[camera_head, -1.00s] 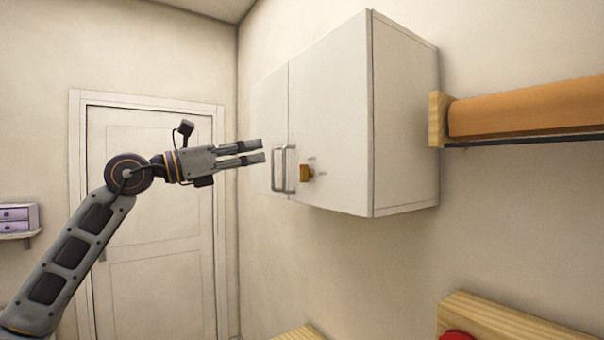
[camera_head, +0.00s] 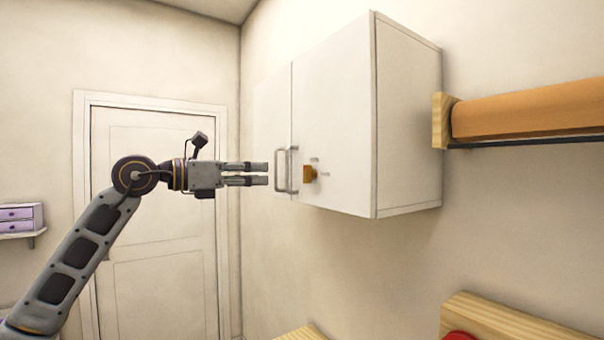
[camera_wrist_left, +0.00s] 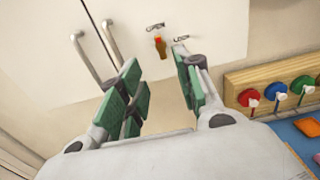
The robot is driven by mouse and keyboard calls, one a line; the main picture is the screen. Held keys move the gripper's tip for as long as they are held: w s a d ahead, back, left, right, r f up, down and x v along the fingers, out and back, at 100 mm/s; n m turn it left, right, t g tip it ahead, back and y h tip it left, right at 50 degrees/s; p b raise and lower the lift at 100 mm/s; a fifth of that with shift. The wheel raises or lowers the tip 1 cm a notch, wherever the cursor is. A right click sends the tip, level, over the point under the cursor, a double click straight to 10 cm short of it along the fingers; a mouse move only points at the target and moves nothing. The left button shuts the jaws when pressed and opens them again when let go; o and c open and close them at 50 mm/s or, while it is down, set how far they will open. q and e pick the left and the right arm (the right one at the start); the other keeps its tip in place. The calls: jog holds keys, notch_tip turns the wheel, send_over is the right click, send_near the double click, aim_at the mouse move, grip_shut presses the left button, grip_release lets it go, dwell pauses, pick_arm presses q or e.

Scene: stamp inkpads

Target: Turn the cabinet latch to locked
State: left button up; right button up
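The white wall cabinet (camera_head: 338,120) has two doors with metal bar handles (camera_head: 286,170). The orange-brown latch (camera_head: 309,173) sits on the right door beside the handles. In the left wrist view the latch (camera_wrist_left: 160,46) points roughly up and down, below the word OPEN (camera_wrist_left: 155,27); the LOCK marking (camera_wrist_left: 181,38) is to its right. My left gripper (camera_head: 268,174) is level with the latch, left of it and apart from it. The wrist view also shows my left gripper (camera_wrist_left: 166,85) with its green-padded fingers spread and nothing between them. My right gripper is not in view.
An orange roll on a wooden bracket (camera_head: 440,120) is on the wall right of the cabinet. In the wrist view a wooden rack (camera_wrist_left: 275,85) with several coloured round knobs is at the right. A purple drawer box (camera_head: 15,218) stands on a shelf at far left.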

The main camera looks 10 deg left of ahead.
aim_at(304, 172)
pick_arm(q)
jog(key=p+x, duration=0.4)
jog(key=x, duration=0.8)
jog(key=shift+r, duration=0.1)
jog(key=shift+w+d, duration=0.5)
grip_shut()
